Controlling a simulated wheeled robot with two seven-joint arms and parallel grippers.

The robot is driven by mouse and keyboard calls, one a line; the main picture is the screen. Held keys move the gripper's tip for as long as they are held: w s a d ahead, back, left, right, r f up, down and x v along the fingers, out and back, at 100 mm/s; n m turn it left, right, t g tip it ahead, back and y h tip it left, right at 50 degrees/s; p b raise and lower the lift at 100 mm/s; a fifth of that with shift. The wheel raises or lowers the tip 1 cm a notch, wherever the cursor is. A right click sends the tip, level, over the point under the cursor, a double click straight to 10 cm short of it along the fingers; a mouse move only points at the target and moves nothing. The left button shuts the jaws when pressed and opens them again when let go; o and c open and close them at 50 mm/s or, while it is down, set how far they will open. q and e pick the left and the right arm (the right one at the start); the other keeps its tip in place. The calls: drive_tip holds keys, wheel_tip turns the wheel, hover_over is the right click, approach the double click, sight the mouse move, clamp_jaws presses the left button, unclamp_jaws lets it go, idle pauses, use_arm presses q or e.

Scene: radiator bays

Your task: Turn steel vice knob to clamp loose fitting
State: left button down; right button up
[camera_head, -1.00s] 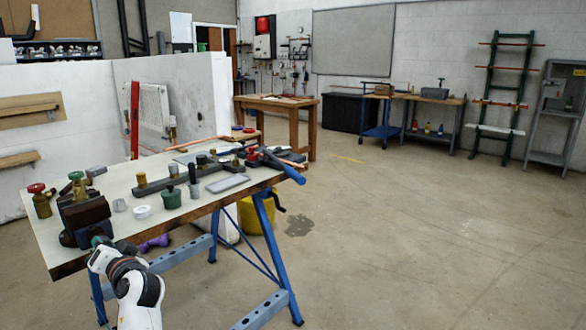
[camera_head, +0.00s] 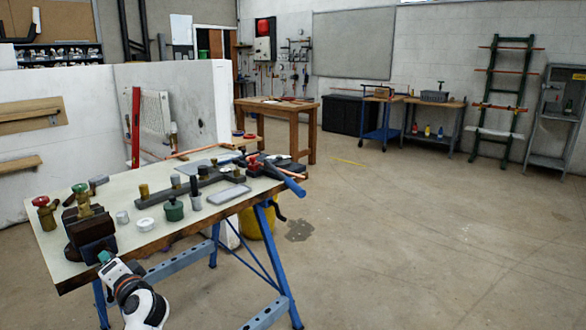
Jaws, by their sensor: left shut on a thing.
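A dark vice (camera_head: 92,240) with brownish jaws stands at the near left corner of the workbench (camera_head: 140,236). A brass fitting with a green top (camera_head: 82,199) stands upright at the vice's jaws; I cannot tell how tightly it sits. My left gripper (camera_head: 105,258) comes from below to the front face of the vice. It is shut at the place of the vice knob, which is hidden by the fingers and the gripper body. A small green part shows at the gripper's tip. My right gripper is not in view.
A brass valve with a red handle (camera_head: 44,212) stands left of the vice. A white ring (camera_head: 145,224), a green pot (camera_head: 173,210) and a grey tray (camera_head: 228,194) lie to its right. A blue-handled tool (camera_head: 285,180) overhangs the bench's right end. The floor at right is clear.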

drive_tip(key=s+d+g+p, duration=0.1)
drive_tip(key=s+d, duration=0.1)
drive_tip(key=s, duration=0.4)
use_arm(q)
drive_tip(key=m+p, duration=0.9)
drive_tip(key=m, duration=0.1)
drive_tip(key=c, duration=1.3)
unclamp_jaws()
drive_tip(key=shift+f, duration=0.25)
drive_tip(key=shift+s+r, duration=0.1)
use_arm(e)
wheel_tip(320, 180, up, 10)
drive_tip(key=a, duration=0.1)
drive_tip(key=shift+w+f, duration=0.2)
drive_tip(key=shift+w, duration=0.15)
use_arm(q)
drive_tip(key=shift+d, duration=0.1)
drive_tip(key=p+v, duration=0.1)
drive_tip(key=v, duration=0.6)
drive_tip(key=shift+r+p, duration=0.15)
drive_tip(key=shift+p, duration=0.2)
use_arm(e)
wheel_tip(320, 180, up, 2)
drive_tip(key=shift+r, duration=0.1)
